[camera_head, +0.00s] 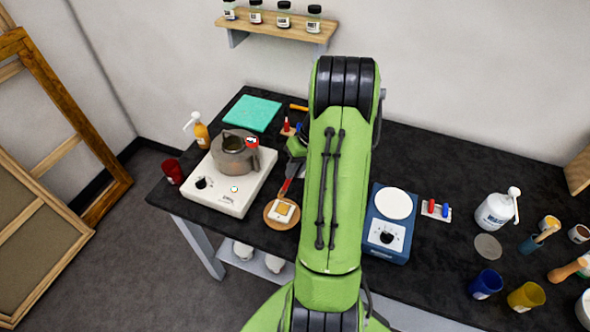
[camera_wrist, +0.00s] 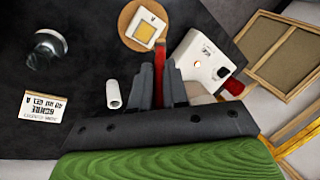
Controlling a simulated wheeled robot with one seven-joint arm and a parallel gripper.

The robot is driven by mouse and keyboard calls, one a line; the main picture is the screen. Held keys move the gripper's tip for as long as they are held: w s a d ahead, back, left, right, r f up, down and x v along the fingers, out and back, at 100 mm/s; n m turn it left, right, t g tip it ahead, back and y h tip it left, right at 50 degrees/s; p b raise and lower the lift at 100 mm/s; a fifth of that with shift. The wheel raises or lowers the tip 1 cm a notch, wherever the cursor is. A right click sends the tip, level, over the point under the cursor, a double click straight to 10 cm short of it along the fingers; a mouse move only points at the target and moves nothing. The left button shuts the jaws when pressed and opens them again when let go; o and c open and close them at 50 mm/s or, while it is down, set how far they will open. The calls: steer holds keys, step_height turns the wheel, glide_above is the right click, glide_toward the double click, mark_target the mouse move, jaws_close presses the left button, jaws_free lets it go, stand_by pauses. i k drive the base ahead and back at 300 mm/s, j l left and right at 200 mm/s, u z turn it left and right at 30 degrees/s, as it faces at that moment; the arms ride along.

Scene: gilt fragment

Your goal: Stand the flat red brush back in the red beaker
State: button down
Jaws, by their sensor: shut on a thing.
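The flat red brush (camera_wrist: 159,56) is between the two dark fingers of my gripper (camera_wrist: 159,88) in the wrist view, its red length pointing away from the palm. In the head view, my gripper (camera_head: 293,168) is partly hidden by my arm, and a red strip of the brush (camera_head: 286,186) shows below it, close to the round wooden board. The gripper is shut on the brush. The red beaker (camera_head: 174,171) stands at the table's left end, left of the white hotplate; its inside is not clear. A red shape at the right in the wrist view may be the beaker.
A kettle-like grey pot (camera_head: 235,153) sits on the white hotplate (camera_head: 232,186) between my gripper and the beaker. An orange pump bottle (camera_head: 201,134) stands behind the beaker. The wooden board (camera_head: 271,214) holds a small white square item. A blue device (camera_head: 390,238) stands right of my arm.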

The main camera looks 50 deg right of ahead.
mark_target(179, 175)
steer(key=i+j+z, duration=0.35)
steer(key=i+j, duration=0.2)
steer(key=i+j+z, duration=0.35)
steer(key=j, duration=0.3)
steer(key=i+j+z, duration=0.15)
steer(key=i+j, duration=0.15)
steer(key=i+j+z, duration=0.2)
steer(key=j, duration=0.25)
steer(key=i+j+z, duration=0.15)
steer(key=j, duration=0.25)
steer(key=k, duration=0.05)
